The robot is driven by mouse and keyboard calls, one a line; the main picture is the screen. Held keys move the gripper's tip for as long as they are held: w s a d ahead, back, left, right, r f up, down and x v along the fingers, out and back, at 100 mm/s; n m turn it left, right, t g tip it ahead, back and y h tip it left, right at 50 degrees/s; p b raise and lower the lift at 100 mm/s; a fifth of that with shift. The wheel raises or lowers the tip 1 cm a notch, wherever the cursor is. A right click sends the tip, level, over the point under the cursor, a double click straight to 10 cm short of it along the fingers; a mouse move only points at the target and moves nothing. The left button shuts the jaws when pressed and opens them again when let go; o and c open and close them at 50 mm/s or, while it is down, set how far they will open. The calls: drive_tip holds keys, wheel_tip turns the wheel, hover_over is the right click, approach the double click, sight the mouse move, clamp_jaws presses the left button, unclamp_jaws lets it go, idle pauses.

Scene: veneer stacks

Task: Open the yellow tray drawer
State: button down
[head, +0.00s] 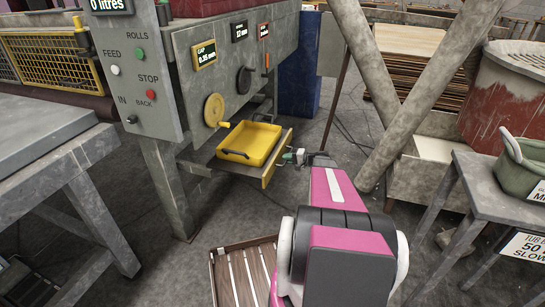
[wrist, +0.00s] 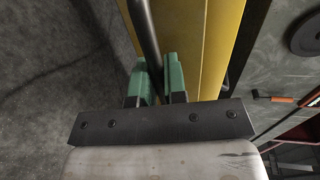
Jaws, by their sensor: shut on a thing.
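The yellow tray drawer (head: 277,160) stands out from the grey machine, with a yellow front panel. A yellow tray (head: 262,139) with dark handles sits on it. My gripper (head: 297,157) is at the outer side of the front panel. In the wrist view my gripper's green fingers (wrist: 158,78) are shut on a dark bar handle (wrist: 144,28) beside the yellow front panel (wrist: 202,45). In the head view my gripper hides the handle.
The grey machine (head: 190,85) carries a yellow handwheel (head: 213,110) above the drawer. A grey table (head: 480,175) with a green tub (head: 525,165) stands at right. Thick slanted posts (head: 415,95) rise behind my arm.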

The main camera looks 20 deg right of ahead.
drive_tip(key=f+v, duration=0.2)
drive_tip(key=v, duration=0.7)
drive_tip(key=shift+s+d, duration=0.35)
drive_tip(key=shift+d, duration=0.1)
drive_tip(key=c, duration=1.2)
unclamp_jaws()
drive_tip(key=v, duration=1.1)
